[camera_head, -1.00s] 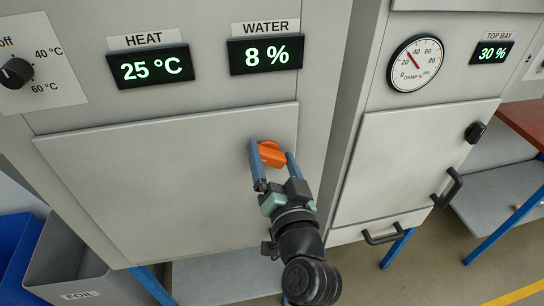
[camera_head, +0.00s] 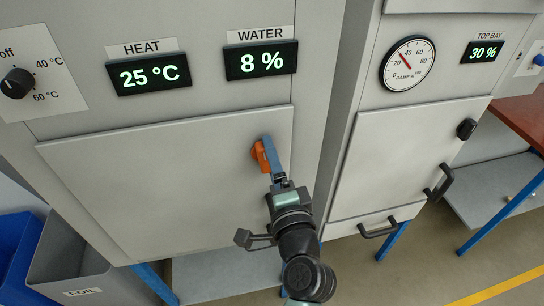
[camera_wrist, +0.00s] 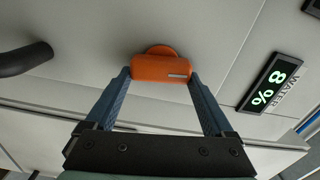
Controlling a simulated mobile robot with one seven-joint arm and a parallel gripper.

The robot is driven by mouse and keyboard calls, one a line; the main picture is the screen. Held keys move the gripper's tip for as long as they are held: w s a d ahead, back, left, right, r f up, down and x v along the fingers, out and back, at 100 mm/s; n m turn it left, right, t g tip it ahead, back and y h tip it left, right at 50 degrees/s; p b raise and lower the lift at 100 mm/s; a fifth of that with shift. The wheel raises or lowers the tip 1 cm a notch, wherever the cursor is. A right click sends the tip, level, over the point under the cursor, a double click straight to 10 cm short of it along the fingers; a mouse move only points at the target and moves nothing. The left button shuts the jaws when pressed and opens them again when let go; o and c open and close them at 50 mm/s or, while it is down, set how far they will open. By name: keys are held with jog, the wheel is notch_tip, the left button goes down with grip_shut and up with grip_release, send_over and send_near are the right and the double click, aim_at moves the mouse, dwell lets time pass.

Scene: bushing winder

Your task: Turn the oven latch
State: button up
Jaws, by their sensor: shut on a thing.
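The orange oven latch (camera_head: 259,156) sits at the right side of the grey oven door (camera_head: 150,170), below the WATER display. Its grip now stands close to upright in the head view. My gripper (camera_head: 267,155) has its blue fingers at the latch, seen nearly edge-on, so one finger mostly hides the other. In the wrist view the latch (camera_wrist: 161,67) lies between the two fingertips of my gripper (camera_wrist: 160,75), one at each end of it. My gripper is shut on the latch.
A dark bar-like handle (camera_wrist: 24,59) shows at the left in the wrist view. The neighbouring cabinet at the right has a black knob (camera_head: 466,129) and black handles (camera_head: 440,181). A grey FOIL bin (camera_head: 75,262) and a blue bin (camera_head: 18,245) stand at lower left.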

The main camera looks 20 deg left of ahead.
jog(key=shift+m, duration=0.6)
jog(key=o, duration=1.1)
jog(key=b+v, duration=0.3)
jog(key=v, duration=1)
jog(key=shift+b, duration=0.35)
